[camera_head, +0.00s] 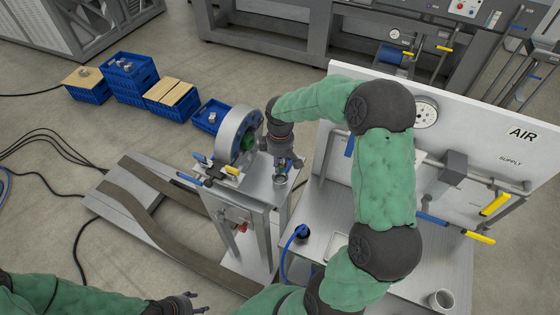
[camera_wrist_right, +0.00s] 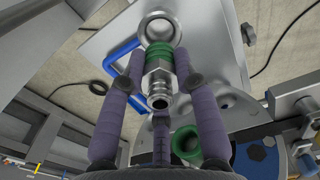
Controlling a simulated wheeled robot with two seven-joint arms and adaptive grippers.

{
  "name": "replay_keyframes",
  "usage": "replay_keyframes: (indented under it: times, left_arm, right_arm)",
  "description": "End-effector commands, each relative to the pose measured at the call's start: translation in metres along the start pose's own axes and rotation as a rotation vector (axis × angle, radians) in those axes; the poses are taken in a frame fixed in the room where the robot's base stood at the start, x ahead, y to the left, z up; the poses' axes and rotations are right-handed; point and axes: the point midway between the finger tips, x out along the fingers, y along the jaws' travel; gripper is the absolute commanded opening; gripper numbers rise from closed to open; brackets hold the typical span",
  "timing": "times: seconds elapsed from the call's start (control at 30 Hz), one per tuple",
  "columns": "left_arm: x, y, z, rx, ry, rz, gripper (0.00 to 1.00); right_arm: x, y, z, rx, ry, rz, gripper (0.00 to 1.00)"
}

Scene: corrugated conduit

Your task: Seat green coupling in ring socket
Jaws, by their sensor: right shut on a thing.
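The green coupling (camera_wrist_right: 157,72), a metal fitting with a green band, sits between the two fingers of my right gripper (camera_wrist_right: 160,82), which is shut on it. A bare metal ring (camera_wrist_right: 158,28) lies just beyond the green band in the wrist view; I cannot tell whether they touch. In the head view my right gripper (camera_head: 283,165) points down over the small metal stand, and the coupling is mostly hidden there. A large upright metal ring (camera_head: 233,137) with green inside stands beside it. My left gripper (camera_head: 193,303) is open and empty at the bottom edge.
A valve with blue and yellow handles (camera_head: 216,170) stands left of my right gripper on the stand. A green ring (camera_wrist_right: 185,143) shows low in the wrist view. The white AIR panel (camera_head: 470,140) rises at the right. Blue crates (camera_head: 130,78) stand behind.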

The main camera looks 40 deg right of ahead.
Motion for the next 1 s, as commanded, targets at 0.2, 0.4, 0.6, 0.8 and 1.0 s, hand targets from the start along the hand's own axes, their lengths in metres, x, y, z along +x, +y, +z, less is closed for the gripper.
replay_keyframes:
  times: [0.2,0.4,0.6,0.8,1.0]
  left_arm:
    - [0.009,-0.003,0.000,0.000,0.000,0.000,0.55]
    - [0.015,-0.005,-0.001,0.000,0.000,0.000,0.55]
    - [0.018,-0.006,-0.001,0.000,0.000,0.000,0.55]
    - [0.018,-0.006,-0.001,0.000,0.000,0.000,0.55]
    - [0.018,-0.006,-0.001,0.000,0.000,0.000,0.55]
  right_arm:
    - [0.013,0.000,0.000,0.000,0.001,0.001,0.00]
    - [0.022,0.000,0.000,0.000,0.000,0.001,0.00]
    - [0.028,0.000,0.000,0.000,0.000,0.001,0.00]
    - [0.028,0.000,0.000,0.000,0.000,0.001,0.00]
    - [0.028,0.000,0.000,0.000,0.000,0.001,0.00]
